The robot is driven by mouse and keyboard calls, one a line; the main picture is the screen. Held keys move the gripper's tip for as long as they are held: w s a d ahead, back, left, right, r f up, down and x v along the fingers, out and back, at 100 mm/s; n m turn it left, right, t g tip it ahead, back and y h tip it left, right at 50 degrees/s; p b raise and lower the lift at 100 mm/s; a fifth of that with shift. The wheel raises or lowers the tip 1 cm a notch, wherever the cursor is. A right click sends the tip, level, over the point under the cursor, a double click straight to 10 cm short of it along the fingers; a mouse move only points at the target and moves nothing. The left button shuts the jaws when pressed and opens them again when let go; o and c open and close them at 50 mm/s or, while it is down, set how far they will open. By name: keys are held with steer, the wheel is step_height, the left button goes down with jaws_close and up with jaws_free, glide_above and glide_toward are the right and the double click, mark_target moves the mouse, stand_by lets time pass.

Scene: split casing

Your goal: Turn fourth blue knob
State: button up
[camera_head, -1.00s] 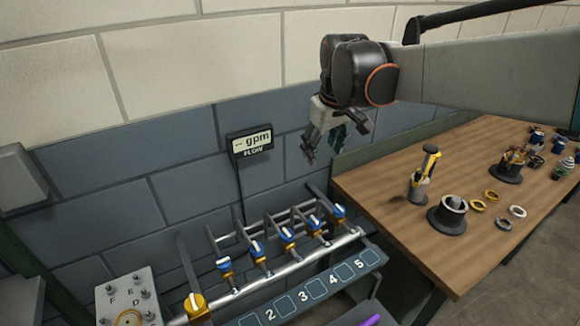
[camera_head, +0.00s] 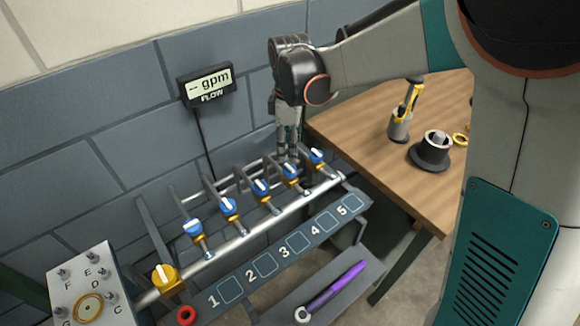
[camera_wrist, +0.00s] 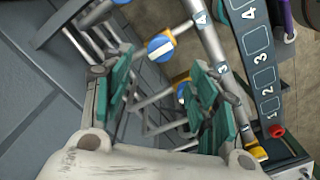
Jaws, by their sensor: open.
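A row of blue knobs with white pointers and yellow bases sits along a silver pipe above a panel numbered 1 to 5. The fourth blue knob (camera_head: 290,171) is second from the right end; in the wrist view the knob by the pipe's 4 label (camera_wrist: 160,48) shows ahead of the fingertips, between their lines. The third knob (camera_head: 261,187) is partly hidden by the right finger in the wrist view. My gripper (camera_head: 287,150) is open, pointing down just above and behind the fourth knob. Its green-padded fingers (camera_wrist: 158,78) are apart and empty; contact with the knob cannot be told.
The fifth knob (camera_head: 317,156) stands close at the right. A yellow knob (camera_head: 165,279) and a switch box (camera_head: 85,283) are at the left. A flow display (camera_head: 207,84) hangs on the wall. A wooden table (camera_head: 350,122) stands at the right. A purple tool (camera_head: 337,287) lies below the panel.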

mark_target(290, 167)
step_height(290, 167, down, 9)
steer(key=shift+r+b, duration=0.2)
steer(key=shift+b, duration=0.95)
steer(key=shift+c, duration=0.6)
steer(key=c, duration=1)
